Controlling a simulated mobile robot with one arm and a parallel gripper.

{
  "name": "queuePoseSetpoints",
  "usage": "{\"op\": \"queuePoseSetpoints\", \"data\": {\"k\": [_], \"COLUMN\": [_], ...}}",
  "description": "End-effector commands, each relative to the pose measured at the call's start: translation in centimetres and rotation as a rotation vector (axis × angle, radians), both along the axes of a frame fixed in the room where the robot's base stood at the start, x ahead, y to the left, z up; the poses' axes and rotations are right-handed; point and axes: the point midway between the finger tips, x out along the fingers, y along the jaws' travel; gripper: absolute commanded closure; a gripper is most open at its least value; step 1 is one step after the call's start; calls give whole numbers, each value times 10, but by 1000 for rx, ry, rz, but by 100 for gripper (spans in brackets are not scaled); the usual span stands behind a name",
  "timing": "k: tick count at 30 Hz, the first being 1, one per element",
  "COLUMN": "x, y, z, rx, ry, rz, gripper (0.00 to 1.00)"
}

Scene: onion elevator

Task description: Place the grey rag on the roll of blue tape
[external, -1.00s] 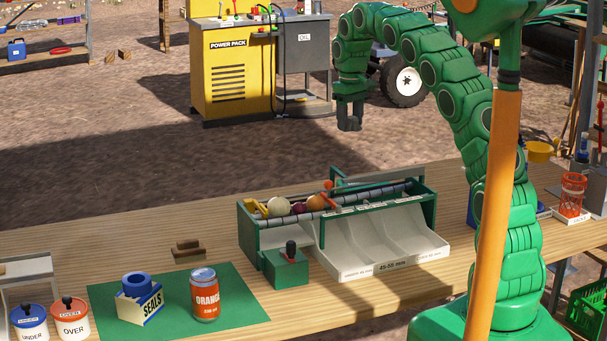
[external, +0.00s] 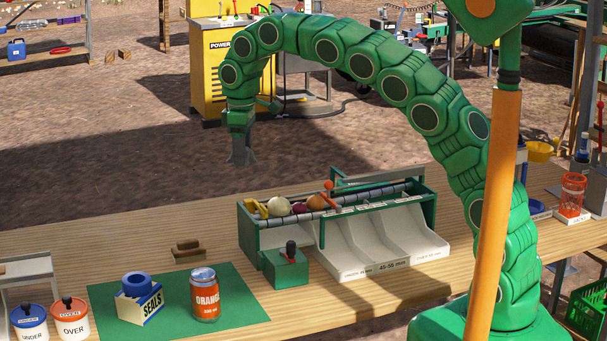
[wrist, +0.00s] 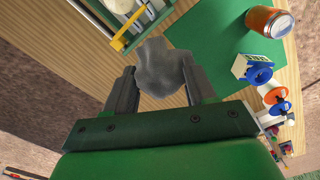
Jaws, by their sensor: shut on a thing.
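The grey rag (wrist: 165,68) is pinched between the two fingers of my gripper (wrist: 164,88) in the wrist view. In the external view my gripper (external: 240,138) points down, high above and behind the bench, with the rag (external: 242,157) hanging at its tips. The roll of blue tape (external: 137,284) lies on top of a box marked SEALS (external: 143,308), on the green mat (external: 232,313) at the front left of the bench. The tape also shows in the wrist view (wrist: 262,75), right of the rag and apart from it.
An orange can (external: 204,296) stands on the mat right of the SEALS box. UNDER (external: 29,325) and OVER (external: 70,321) pots stand to its left. The sorting trough (external: 345,225) with onions and a green lever box (external: 287,267) are further right. Brown blocks (external: 187,251) lie behind the mat.

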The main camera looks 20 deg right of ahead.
Motion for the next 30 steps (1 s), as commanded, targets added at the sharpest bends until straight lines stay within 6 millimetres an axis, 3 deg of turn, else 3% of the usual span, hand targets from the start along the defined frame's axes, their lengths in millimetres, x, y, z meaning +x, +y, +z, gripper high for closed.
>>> {"op": "queuePoseSetpoints", "data": {"k": [3,15,21,30], "x": [-29,-135,-182,-226], "y": [37,142,175,202], "z": [0,-2,-2,-3], "rx": [-1,-3,-3,-4], "ry": [-1,0,1,1], "rz": [81,344,446,536], "gripper": [75,75,75,75]}}
